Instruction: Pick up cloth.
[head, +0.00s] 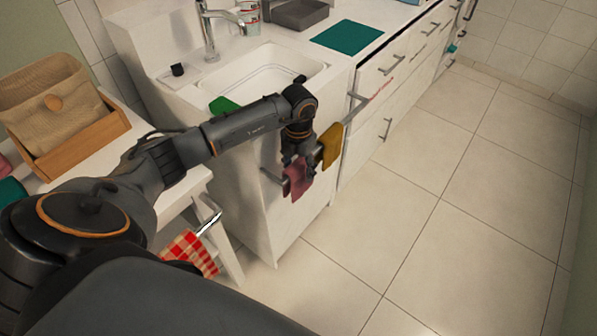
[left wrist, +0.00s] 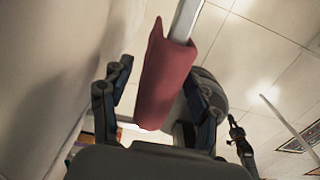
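A dark red cloth (head: 297,179) hangs over a metal bar on the front of the white sink cabinet. In the left wrist view this cloth (left wrist: 165,80) hangs from the bar, between the two fingers. My left gripper (head: 297,160) is at the cloth, partly hiding its top. In the left wrist view my left gripper (left wrist: 160,85) is open, with a gap on the left side of the cloth; contact on the right cannot be told. A yellow cloth (head: 331,145) hangs farther along the bar. My right gripper cannot be made out.
A green cloth (head: 224,105) lies at the edge of the sink (head: 265,78). A red checkered cloth (head: 190,252) hangs by the near table. A wooden box (head: 85,143) stands on that table. Drawer handles stick out along the cabinets. The tiled floor (head: 440,200) at right is clear.

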